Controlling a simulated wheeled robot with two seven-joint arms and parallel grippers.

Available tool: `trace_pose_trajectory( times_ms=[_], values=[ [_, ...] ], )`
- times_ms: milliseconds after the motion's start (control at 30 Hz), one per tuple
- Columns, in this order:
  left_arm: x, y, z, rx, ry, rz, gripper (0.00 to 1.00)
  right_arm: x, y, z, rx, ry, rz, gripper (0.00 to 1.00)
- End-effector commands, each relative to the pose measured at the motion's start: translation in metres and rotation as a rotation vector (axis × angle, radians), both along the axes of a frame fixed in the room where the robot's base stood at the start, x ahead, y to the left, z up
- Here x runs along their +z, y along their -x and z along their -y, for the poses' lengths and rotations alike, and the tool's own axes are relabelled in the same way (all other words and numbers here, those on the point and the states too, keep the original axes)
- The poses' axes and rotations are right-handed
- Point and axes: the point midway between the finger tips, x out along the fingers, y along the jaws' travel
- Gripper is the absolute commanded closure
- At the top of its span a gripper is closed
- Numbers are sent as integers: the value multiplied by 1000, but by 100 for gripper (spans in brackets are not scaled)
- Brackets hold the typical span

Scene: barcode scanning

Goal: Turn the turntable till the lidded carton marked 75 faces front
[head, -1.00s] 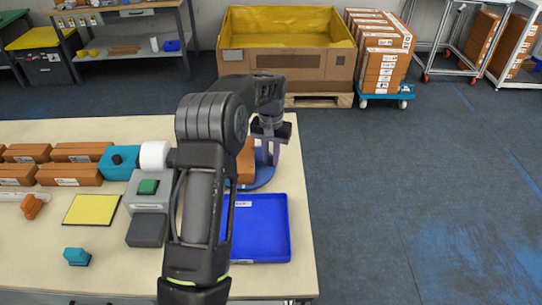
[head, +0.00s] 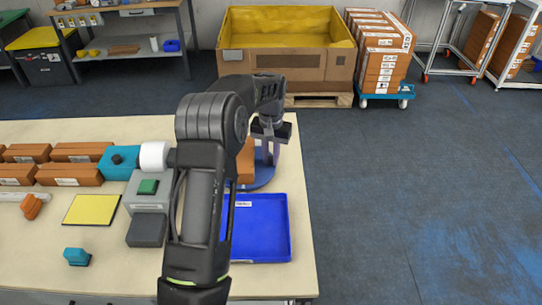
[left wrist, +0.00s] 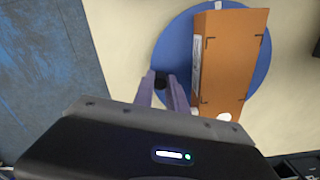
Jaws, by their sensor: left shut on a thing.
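The blue round turntable (head: 266,179) is at the table's right side, partly hidden by my left arm; it also shows in the left wrist view (left wrist: 176,45). A brown carton (head: 246,162) stands on it, with a white label along its left side in the left wrist view (left wrist: 232,62). No number 75 is readable. My left gripper (head: 270,160) points down at the turntable's edge, beside the carton. In the left wrist view its fingers (left wrist: 165,88) are shut on a small black knob (left wrist: 158,80) at the disc's rim. My right gripper is out of view.
A blue tray (head: 262,252) lies just in front of the turntable. A grey device with a green button (head: 148,187), a yellow pad (head: 91,209) and several brown boxes (head: 70,175) are to the left. The floor right of the table is clear.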

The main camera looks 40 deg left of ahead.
Motion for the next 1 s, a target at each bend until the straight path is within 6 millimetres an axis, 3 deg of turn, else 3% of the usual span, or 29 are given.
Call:
trace_pose_trajectory(
  times_ms=[467, 1000],
  values=[
    [0, 4, 3, -63, 0, 1, 100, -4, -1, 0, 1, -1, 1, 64],
    [0, 21, 12, -302, -1, 3, 100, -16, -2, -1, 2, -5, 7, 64]
  ],
)
